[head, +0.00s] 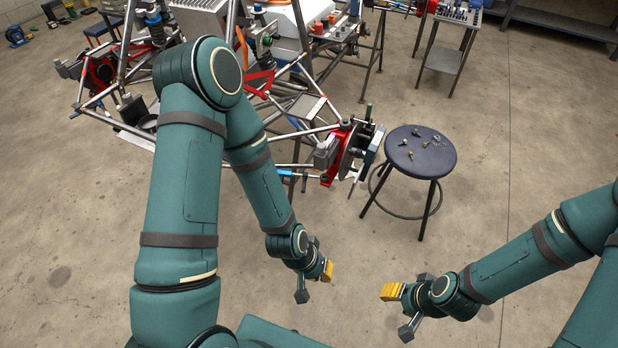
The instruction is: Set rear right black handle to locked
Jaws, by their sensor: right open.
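The tube chassis (300,135) stands at the upper middle of the head view. At its near right corner is a wheel hub with a red part (340,133) and a dark disc (352,150). A small dark upright piece (368,112) stands at the hub's top. I cannot tell whether it is the black handle, nor its locked or unlocked state. My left gripper (316,271) is open and empty, below the hub and apart from it. My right gripper (406,302) is open and empty, further right and lower, touching nothing.
A round dark stool (420,152) with several small metal parts stands just right of the hub. A small metal table (448,60) and a shelf (560,22) are at the back right. My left arm covers part of the chassis. The floor between my grippers and the stool is clear.

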